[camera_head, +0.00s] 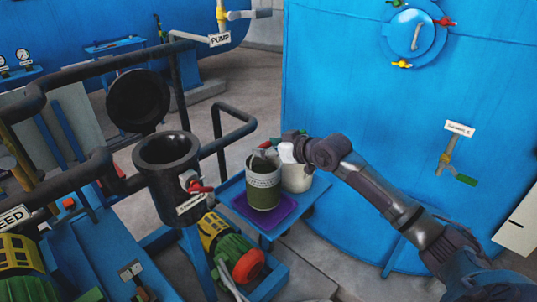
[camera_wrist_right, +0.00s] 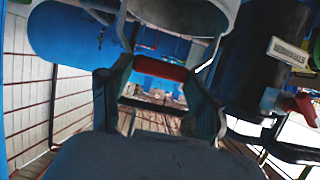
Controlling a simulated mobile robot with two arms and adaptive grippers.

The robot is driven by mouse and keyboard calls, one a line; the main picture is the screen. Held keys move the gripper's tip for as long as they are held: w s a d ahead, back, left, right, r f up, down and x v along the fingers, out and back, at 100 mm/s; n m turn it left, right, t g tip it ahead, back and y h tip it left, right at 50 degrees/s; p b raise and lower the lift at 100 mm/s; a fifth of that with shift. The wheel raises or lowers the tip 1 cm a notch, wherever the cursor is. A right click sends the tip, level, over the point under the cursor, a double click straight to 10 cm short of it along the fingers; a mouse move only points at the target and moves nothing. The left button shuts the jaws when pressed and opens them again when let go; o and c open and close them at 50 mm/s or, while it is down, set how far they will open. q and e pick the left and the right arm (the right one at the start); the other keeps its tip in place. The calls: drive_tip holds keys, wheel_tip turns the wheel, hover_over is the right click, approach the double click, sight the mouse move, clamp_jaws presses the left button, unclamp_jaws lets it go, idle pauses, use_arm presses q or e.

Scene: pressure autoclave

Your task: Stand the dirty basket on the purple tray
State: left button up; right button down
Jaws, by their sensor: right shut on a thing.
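The dirty basket (camera_head: 263,190) is an olive-green cylinder with a pale band near its top. It is upright over the middle of the purple tray (camera_head: 241,207); its base appears to rest on the tray, but I cannot tell exact contact. My right gripper (camera_head: 270,150) is above the basket, shut on its red handle (camera_wrist_right: 160,68), which lies between the fingers in the right wrist view. The basket's rim is partly hidden by the gripper. My left gripper is not in view.
A black open vessel (camera_head: 169,180) with a red-handled valve (camera_head: 197,186) is at the left. A large blue tank (camera_head: 350,110) rises behind. A green and yellow pump (camera_head: 222,240) sits below.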

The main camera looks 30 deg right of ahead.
wheel_tip(320, 180, down, 3)
drive_tip(key=shift+f+p, duration=0.1)
drive_tip(key=shift+p, duration=0.25)
drive_tip(key=c, duration=0.7)
unclamp_jaws()
drive_tip(key=shift+s+f, duration=0.1)
drive_tip(key=shift+f, duration=0.05)
drive_tip(key=o, duration=0.5)
drive_tip(key=shift+c, duration=0.2)
